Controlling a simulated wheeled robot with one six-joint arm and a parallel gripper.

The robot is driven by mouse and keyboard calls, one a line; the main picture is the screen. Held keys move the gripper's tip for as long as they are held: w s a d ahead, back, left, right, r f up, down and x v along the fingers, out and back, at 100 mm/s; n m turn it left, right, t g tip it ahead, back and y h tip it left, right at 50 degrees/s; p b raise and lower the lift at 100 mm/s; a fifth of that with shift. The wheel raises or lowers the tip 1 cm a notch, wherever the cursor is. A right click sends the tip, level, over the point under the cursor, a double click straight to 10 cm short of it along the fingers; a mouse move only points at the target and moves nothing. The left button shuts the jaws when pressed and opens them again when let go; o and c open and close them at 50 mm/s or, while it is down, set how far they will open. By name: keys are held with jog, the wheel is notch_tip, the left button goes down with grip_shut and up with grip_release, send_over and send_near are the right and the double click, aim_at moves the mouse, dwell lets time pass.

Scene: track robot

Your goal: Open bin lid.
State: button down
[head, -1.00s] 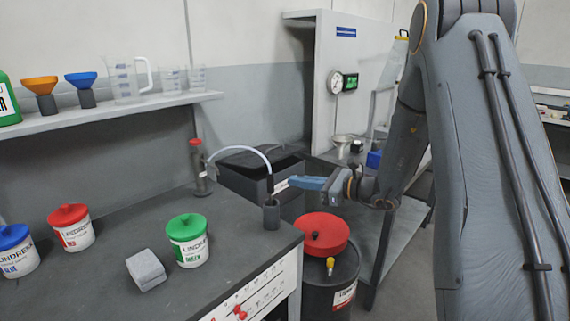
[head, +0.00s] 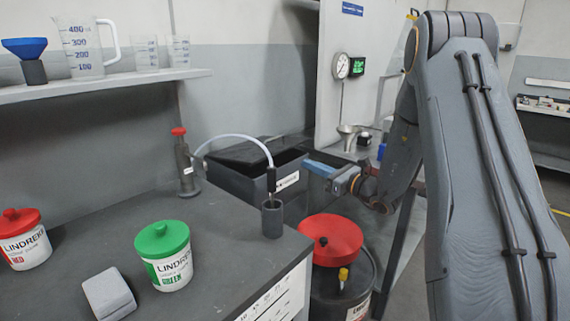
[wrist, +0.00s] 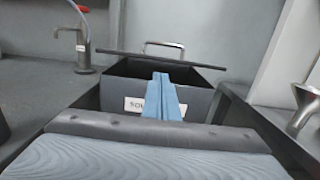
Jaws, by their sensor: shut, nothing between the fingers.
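The dark rectangular bin (head: 288,182) stands past the end of the bench, with a white label on its front; it also shows in the wrist view (wrist: 197,102). Its flat dark lid (head: 245,152) appears raised from the front rim, with a dark gap beneath. In the wrist view the lid (wrist: 120,54) is nearly edge-on, with a pale bar handle (wrist: 165,44) above it. My gripper (head: 308,166) is shut and empty, its blue fingers together. In the wrist view the fingertips (wrist: 161,76) overlap the bin's front; whether they touch it is unclear.
A drum with a red lid (head: 330,240) stands below my gripper. The bench (head: 215,240) holds white tubs (head: 165,255), a grey block (head: 108,293), a red-topped bottle (head: 184,165) and a curved tube in a holder (head: 272,218). A metal side table is right of the bin.

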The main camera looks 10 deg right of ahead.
jog(key=p+x, duration=0.1)
jog(key=x, duration=1)
jog(key=shift+w+d+f, duration=0.15)
jog(key=shift+d+f, duration=0.1)
jog(key=shift+f, duration=0.4)
